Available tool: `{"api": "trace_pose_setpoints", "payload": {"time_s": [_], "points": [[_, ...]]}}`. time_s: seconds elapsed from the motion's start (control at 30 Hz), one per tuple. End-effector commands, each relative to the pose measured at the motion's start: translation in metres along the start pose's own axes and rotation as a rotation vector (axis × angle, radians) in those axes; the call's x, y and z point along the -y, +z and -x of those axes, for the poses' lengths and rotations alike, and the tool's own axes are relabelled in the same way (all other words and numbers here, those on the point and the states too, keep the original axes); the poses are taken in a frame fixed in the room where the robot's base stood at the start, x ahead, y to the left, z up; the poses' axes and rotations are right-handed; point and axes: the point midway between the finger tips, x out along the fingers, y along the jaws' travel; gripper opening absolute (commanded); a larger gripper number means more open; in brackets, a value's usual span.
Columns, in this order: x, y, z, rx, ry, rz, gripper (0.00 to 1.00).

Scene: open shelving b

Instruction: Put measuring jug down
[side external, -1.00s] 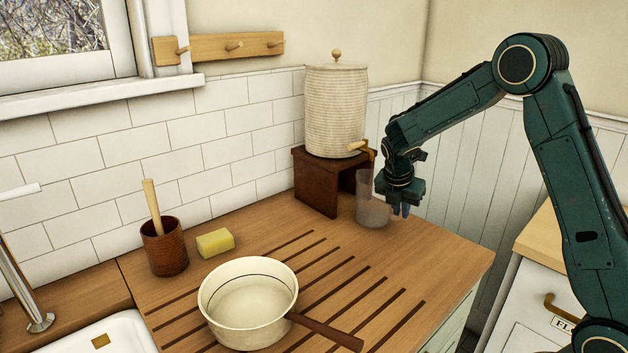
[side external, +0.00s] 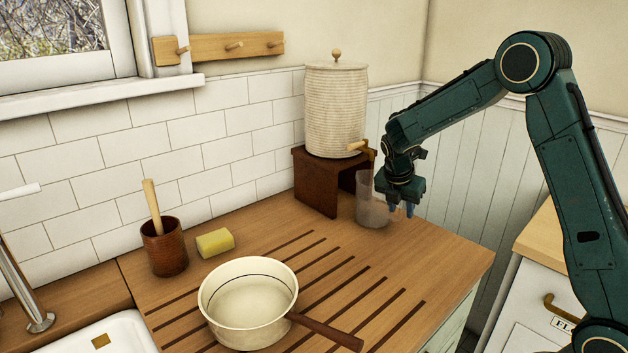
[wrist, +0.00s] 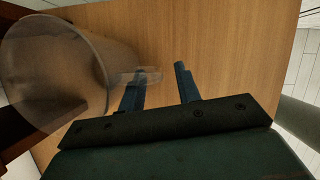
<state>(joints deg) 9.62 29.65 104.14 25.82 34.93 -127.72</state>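The measuring jug (side external: 371,207) is a clear, cloudy-looking vessel standing upright on the wooden counter, just in front of the dark brown stand. My gripper (side external: 401,209) is low at its right side. In the wrist view the jug (wrist: 50,75) fills the left, with its small clear handle (wrist: 152,76) pointing toward my fingers. My gripper (wrist: 161,70) has its two blue fingers apart with a gap between them. The handle overlaps the left finger and its end lies by the gap; I cannot tell if they touch.
A ribbed cream dispenser (side external: 336,110) with a tap sits on the brown stand (side external: 316,187) behind the jug. A cream saucepan (side external: 248,305), yellow sponge (side external: 215,242) and brown pot (side external: 164,250) are farther left. The counter's right edge is close to my gripper.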

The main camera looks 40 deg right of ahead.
Motion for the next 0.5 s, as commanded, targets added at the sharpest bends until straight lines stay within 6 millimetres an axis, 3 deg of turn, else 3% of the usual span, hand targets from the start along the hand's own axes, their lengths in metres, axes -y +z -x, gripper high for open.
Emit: {"api": "trace_pose_setpoints", "payload": {"time_s": [0.5], "points": [[-0.001,0.0,0.075,0.002,0.005,0.001,0.33]]}}
